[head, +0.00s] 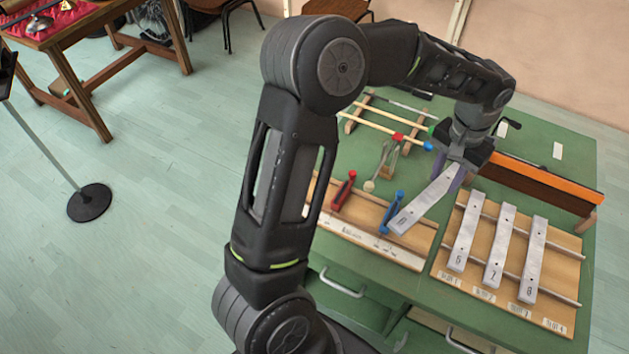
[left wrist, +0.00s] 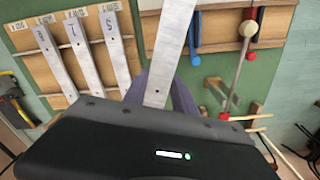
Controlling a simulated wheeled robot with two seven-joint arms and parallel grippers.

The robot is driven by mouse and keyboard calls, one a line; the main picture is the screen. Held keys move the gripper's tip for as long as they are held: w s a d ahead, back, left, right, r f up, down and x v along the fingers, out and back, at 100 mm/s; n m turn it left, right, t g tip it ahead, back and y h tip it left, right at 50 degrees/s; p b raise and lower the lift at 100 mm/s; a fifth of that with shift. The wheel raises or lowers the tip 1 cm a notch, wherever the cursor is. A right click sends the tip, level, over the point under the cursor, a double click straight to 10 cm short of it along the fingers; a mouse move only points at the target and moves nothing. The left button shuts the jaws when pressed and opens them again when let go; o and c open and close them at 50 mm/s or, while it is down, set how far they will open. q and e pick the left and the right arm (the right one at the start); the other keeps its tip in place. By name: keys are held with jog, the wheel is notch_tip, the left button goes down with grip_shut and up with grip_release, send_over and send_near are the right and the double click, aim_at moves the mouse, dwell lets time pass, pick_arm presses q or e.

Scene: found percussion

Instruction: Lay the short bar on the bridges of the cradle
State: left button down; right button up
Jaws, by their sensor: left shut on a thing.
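My left gripper (head: 455,174) is shut on a silver metal bar (head: 424,202), with the purple fingers on either side of it. The bar is held by its far end and slants down toward the near left, over the tool board. It also shows between the fingers in the left wrist view (left wrist: 168,60). The cradle (head: 562,264) is a wooden board with two rail-like bridges, right of the held bar. Three silver bars (head: 499,247) lie across its bridges, with numbers on their near ends. The bridges are bare at the right. My right gripper is not in view.
A wooden board (head: 405,253) with red (head: 344,190) and blue-handled (head: 391,212) tools lies left of the cradle on the green table (head: 589,310).

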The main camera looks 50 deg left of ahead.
pick_arm(q)
jog(key=shift+w+d, duration=0.1)
jog(key=s+a+r+n, duration=0.2)
jog(key=s+a+n, duration=0.7)
jog(key=a, duration=0.5)
jog(key=s+f+n, duration=0.4)
jog(key=s+n, duration=0.6)
jog(key=n, duration=0.3)
jog(key=shift+a, duration=0.2)
